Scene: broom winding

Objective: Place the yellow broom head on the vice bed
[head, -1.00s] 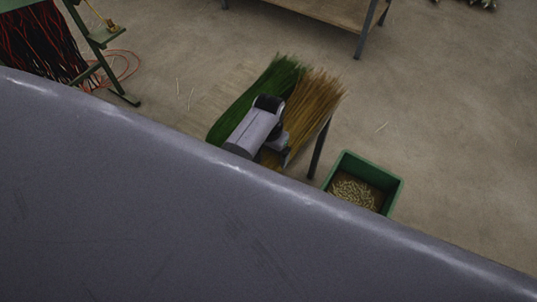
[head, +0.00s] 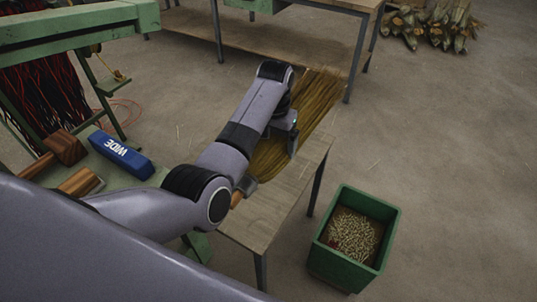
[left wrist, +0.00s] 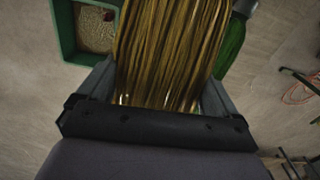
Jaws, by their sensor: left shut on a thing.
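The yellow broom head (head: 318,93), a bundle of straw-coloured bristles, is at the wooden table in the head view. My left gripper (head: 287,132) is shut on it. In the left wrist view its bristles (left wrist: 170,50) fill the space between the two fingers (left wrist: 155,95). I cannot tell whether it touches the tabletop. A green bundle (left wrist: 232,48) with a grey cap lies beside it; in the head view my arm hides its bristles. A green frame (head: 75,28) stands at the left; I cannot tell which part is the vice bed. My right gripper is out of view.
The wooden table (head: 262,222) has bare room at its near end. A green bin (head: 335,262) of small pieces stands on the floor to its right. A blue block (head: 121,154) and wooden-handled tools (head: 66,147) lie at the left. Another table (head: 330,8) stands behind.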

